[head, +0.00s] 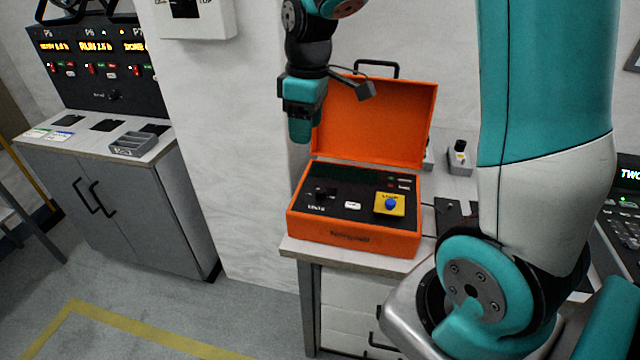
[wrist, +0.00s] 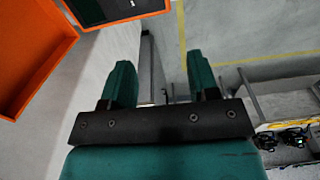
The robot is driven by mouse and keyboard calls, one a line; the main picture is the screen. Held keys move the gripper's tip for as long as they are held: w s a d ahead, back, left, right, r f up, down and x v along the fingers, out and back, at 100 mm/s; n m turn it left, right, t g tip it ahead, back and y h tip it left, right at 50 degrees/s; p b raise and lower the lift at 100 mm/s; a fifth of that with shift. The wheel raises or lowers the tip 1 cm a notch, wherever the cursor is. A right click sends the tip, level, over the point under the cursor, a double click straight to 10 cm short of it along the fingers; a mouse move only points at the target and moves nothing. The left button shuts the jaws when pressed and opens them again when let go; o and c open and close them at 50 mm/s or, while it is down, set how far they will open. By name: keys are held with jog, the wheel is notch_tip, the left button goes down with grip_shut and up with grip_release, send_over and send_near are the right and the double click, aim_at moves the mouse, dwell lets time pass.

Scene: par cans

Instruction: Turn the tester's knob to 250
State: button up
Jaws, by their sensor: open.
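The tester is an orange case (head: 355,232) with its lid (head: 375,120) standing open, on a small bench. Its dark panel has a black knob (head: 322,192) at the left, a small white button (head: 352,205) in the middle and a yellow plate with a blue button (head: 390,204) at the right. The knob's setting is too small to read. My gripper (head: 300,130) hangs above and left of the case, apart from it. In the wrist view my gripper (wrist: 162,85) has its two fingers spread with nothing between them, and part of the orange case (wrist: 35,60) shows at upper left.
A grey cabinet (head: 120,210) with a black display panel (head: 95,70) and a grey tray (head: 134,144) stands at the left. A white wall box (head: 195,18) hangs above. A small device (head: 459,155) sits behind the case at right. Open floor (head: 245,310) lies in front.

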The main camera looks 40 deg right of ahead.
send_over(321, 189)
notch_tip(321, 189, down, 3)
jog(key=shift+h, duration=0.3)
notch_tip(321, 189, down, 16)
jog(key=shift+p, duration=0.35)
jog(key=shift+c, duration=0.5)
jog(key=c, duration=0.8)
jog(key=shift+c, duration=0.2)
